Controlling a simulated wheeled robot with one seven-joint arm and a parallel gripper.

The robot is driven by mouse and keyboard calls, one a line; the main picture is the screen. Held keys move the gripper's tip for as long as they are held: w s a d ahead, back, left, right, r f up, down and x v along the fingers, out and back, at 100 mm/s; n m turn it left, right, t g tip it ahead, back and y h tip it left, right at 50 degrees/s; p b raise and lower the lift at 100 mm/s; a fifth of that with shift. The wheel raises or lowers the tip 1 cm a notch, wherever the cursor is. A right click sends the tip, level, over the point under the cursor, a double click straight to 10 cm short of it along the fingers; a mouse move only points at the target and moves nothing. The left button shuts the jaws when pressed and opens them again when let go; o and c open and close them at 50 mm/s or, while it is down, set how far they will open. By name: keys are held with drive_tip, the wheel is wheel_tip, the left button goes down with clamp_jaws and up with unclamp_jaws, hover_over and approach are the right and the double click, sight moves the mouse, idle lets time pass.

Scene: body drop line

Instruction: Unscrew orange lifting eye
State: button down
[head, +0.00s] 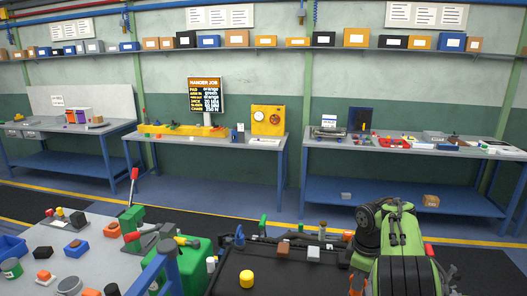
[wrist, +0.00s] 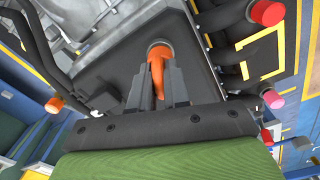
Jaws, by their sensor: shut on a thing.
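The orange lifting eye (wrist: 157,55) stands on a dark grey surface in the wrist view. My gripper (wrist: 158,88) has its two grey fingers shut on the eye, one on each side of it. The eye's lower end shows between the fingers, and its round top shows beyond them. Its thread is hidden. In the head view my green arm reaches down at the lower right, and I cannot make out my gripper or the held eye there.
In the wrist view, dark bars with red ends (wrist: 267,13) and an orange end (wrist: 54,104) flank the gripper. A cluttered grey bench (head: 35,243) is at left; workbenches line the back wall.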

drive_tip(key=n, duration=0.2)
drive_tip(key=f+n, duration=0.1)
drive_tip(key=n, duration=0.2)
drive_tip(key=shift+s, duration=0.2)
drive_tip(key=c, duration=1.3)
unclamp_jaws()
drive_tip(key=shift+o, duration=1.4)
drive_tip(key=shift+w, duration=0.15)
wheel_tip(320, 180, up, 17)
drive_tip(key=p, duration=0.7)
drive_tip(key=shift+w+f, duration=0.1)
drive_tip(key=shift+f, duration=0.05)
drive_tip(key=shift+c, duration=0.4)
